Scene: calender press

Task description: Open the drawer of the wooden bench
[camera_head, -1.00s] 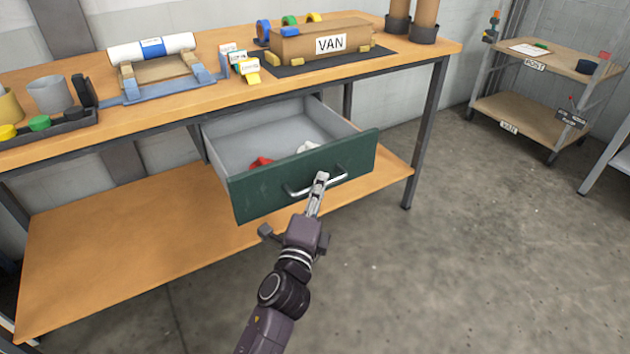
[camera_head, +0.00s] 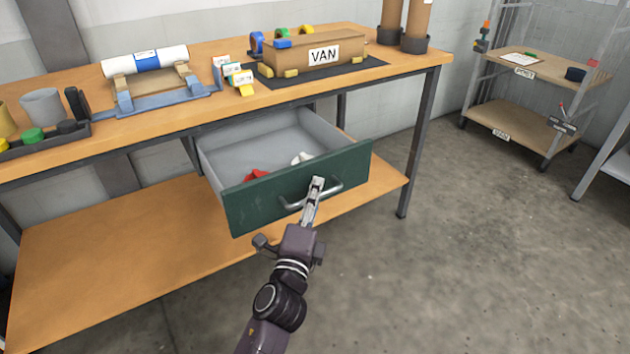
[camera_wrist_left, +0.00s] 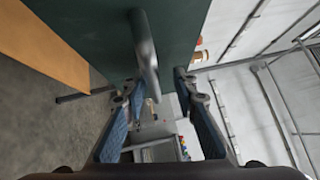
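The wooden bench (camera_head: 190,107) has its drawer (camera_head: 300,188) pulled well out, with a dark green front and grey inner walls. A red item (camera_head: 256,175) and a white item (camera_head: 302,158) lie inside. My left gripper (camera_head: 317,184) is at the drawer's metal handle (camera_head: 293,206) in the head view. In the left wrist view, the left gripper's (camera_wrist_left: 161,84) two fingers stand apart, with the handle (camera_wrist_left: 147,58) between their tips, closer to the left finger. A gap shows between handle and right finger. Whether the left finger touches it is unclear. My right gripper is not in view.
The bench top holds a roll on a blue stand (camera_head: 165,101), a box marked VAN (camera_head: 345,52) and a tray (camera_head: 75,135) of small items. A lower shelf (camera_head: 110,265) runs beneath. A rack (camera_head: 520,118) stands at right. The floor (camera_head: 480,260) between is clear.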

